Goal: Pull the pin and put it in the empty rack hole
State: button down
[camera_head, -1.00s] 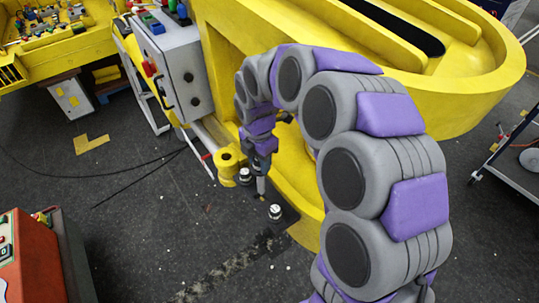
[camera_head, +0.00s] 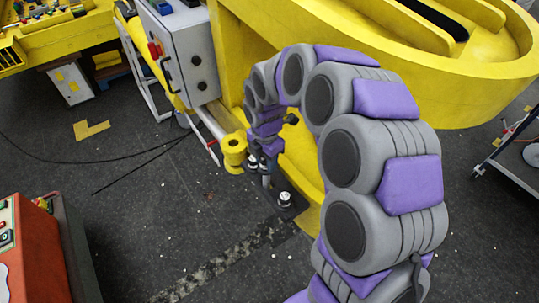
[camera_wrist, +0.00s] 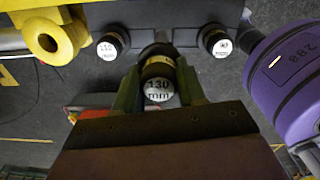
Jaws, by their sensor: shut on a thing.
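My gripper (camera_wrist: 158,84) is shut on a pin (camera_wrist: 158,91) whose white end reads "130 mm". In the head view my gripper (camera_head: 265,157) points down beside the yellow boom, and the pin's grey shaft (camera_head: 266,181) shows below it. The held pin is between two other white-capped pins on a dark rack (camera_wrist: 183,36): a left one (camera_wrist: 109,47) and a right one (camera_wrist: 217,43). The right one's label is too small to read surely. One rack pin (camera_head: 285,198) is clear in the head view. I cannot tell whether the held pin's tip is inside a hole.
A yellow ringed part (camera_head: 234,150) stands close left of the rack; it also shows in the wrist view (camera_wrist: 52,36). The yellow boom (camera_head: 470,95) is behind and to the right. A grey control box (camera_head: 180,55) stands behind left.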

aim_at(267, 178)
jog(key=shift+s+a+f, duration=0.2)
jog(key=shift+f, duration=0.05)
jog(key=shift+d+f, duration=0.15)
jog(key=shift+f, duration=0.05)
jog(key=shift+d+f, duration=0.45)
jog(key=shift+d+f+b, duration=0.15)
jog(key=shift+f+b, duration=0.25)
jog(key=shift+f, duration=0.1)
jog(key=shift+f+b, duration=0.55)
jog(key=shift+f, duration=1.85)
jog(key=shift+a+f, duration=0.4)
jog(key=shift+f, duration=0.1)
